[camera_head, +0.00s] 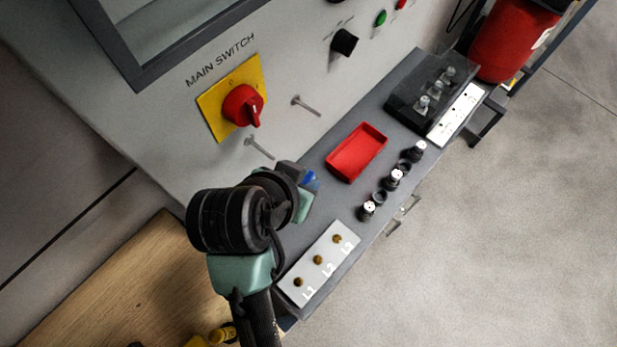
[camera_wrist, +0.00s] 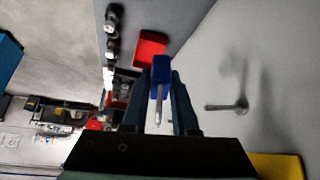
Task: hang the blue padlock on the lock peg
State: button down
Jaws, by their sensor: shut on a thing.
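My gripper (camera_wrist: 160,78) is shut on the blue padlock (camera_wrist: 160,64), which sits between the two dark fingertips in the wrist view. A metal shackle part runs from the padlock back toward the camera. In the head view only a bit of the blue padlock (camera_head: 311,179) shows beside my gripper (camera_head: 303,185); my wrist hides the rest. Two metal pegs stick out of the grey panel: an upper peg (camera_head: 306,106) and a lower peg (camera_head: 260,149) nearer my gripper. I cannot tell which is the lock peg. One peg (camera_wrist: 228,105) shows right of the padlock in the wrist view, apart from it.
A red rotary switch (camera_head: 242,105) on a yellow plate is left of the pegs. On the ledge are a red tray (camera_head: 357,152), several black-and-white fittings (camera_head: 396,178), a white L1-L3 terminal plate (camera_head: 320,263) and a dark clear-covered box (camera_head: 432,92). A wooden surface (camera_head: 110,285) lies lower left.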

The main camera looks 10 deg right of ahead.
aim_at(271, 157)
jog(key=w+a+p, duration=0.1)
jog(key=w, duration=0.1)
jog(key=w+a+p, duration=0.1)
jog(key=p, duration=0.1)
jog(key=w+a+p, duration=0.2)
jog(key=shift+w+a+f, duration=0.1)
jog(key=shift+w+f, duration=0.1)
jog(key=shift+w, duration=0.1)
dwell(0.4)
jog(key=shift+w+a+f, duration=0.1)
jog(key=shift+a+f, duration=0.05)
jog(key=shift+f, duration=0.1)
jog(key=shift+a, duration=0.15)
dwell(0.4)
jog(key=c, duration=0.6)
grip_release()
jog(key=shift+w+a+f, duration=0.1)
jog(key=shift+w+f, duration=0.05)
jog(key=shift+w, duration=0.05)
